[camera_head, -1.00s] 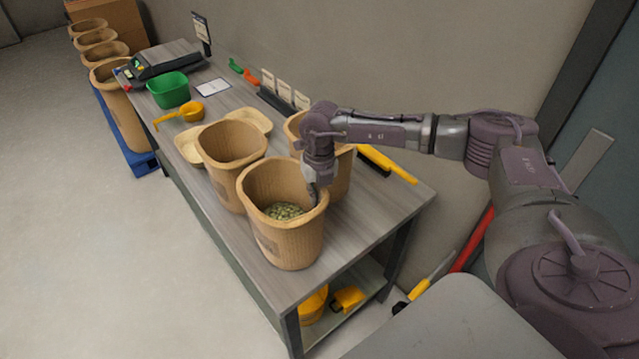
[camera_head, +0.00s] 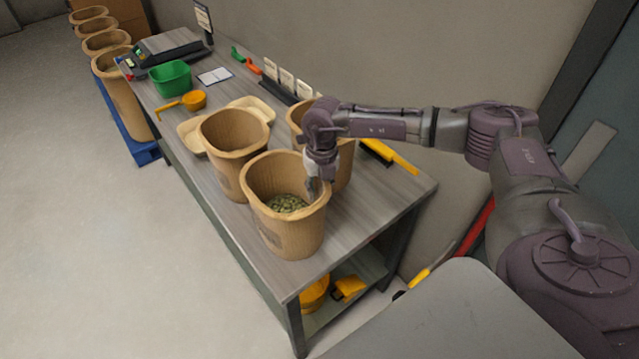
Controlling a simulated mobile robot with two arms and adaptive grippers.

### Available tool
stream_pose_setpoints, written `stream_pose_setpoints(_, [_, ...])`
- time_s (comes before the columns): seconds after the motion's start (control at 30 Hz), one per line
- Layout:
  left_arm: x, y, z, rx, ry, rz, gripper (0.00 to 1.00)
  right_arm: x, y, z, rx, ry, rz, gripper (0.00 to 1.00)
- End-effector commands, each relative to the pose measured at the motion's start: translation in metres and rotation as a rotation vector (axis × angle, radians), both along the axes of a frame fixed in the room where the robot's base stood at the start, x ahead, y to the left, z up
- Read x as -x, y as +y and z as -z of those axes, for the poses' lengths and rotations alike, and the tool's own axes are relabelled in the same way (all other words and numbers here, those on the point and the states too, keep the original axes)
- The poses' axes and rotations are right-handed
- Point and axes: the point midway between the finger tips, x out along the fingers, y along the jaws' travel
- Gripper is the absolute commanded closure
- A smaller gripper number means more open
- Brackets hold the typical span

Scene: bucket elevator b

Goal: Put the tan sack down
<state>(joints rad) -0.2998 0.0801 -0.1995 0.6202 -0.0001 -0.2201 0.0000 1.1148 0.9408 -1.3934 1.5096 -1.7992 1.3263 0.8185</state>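The front tan sack (camera_head: 285,232) stands upright over the near end of the table, with green pellets (camera_head: 286,203) inside. Its base appears at the tabletop, but I cannot tell whether it touches. My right gripper (camera_head: 314,186) points down at the sack's right rim and appears shut on it; the far finger is hidden. My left gripper is not in view.
A second tan sack (camera_head: 226,172) stands close behind to the left, and a third (camera_head: 344,170) is partly hidden behind my arm. Shallow tan trays (camera_head: 190,134), an orange scoop (camera_head: 194,100) and a green bin (camera_head: 170,78) occupy the table (camera_head: 345,226) farther back. Its near right corner is clear.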

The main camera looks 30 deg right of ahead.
Motion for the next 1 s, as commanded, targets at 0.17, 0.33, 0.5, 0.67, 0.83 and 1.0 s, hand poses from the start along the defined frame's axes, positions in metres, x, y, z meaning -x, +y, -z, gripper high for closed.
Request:
stream_pose_setpoints(0.17, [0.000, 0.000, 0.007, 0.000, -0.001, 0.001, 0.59, -0.001, -0.001, -0.017, -0.001, -0.005, -0.001, 0.69])
stream_pose_setpoints(0.33, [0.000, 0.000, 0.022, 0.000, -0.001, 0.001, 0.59, 0.000, -0.002, -0.052, -0.001, -0.008, -0.002, 0.69])
stream_pose_setpoints(0.5, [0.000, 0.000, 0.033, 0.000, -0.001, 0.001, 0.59, 0.000, -0.004, -0.088, -0.001, -0.005, 0.000, 0.69])
stream_pose_setpoints(0.67, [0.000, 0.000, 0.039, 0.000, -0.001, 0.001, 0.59, 0.001, -0.005, -0.111, 0.000, -0.003, 0.000, 0.69])
stream_pose_setpoints(0.83, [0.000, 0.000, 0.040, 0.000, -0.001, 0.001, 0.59, 0.002, -0.005, -0.121, -0.001, -0.001, 0.000, 0.69])
stream_pose_setpoints(1.0, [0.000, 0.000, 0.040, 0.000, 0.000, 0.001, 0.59, 0.002, -0.005, -0.122, -0.001, -0.001, 0.000, 0.69])
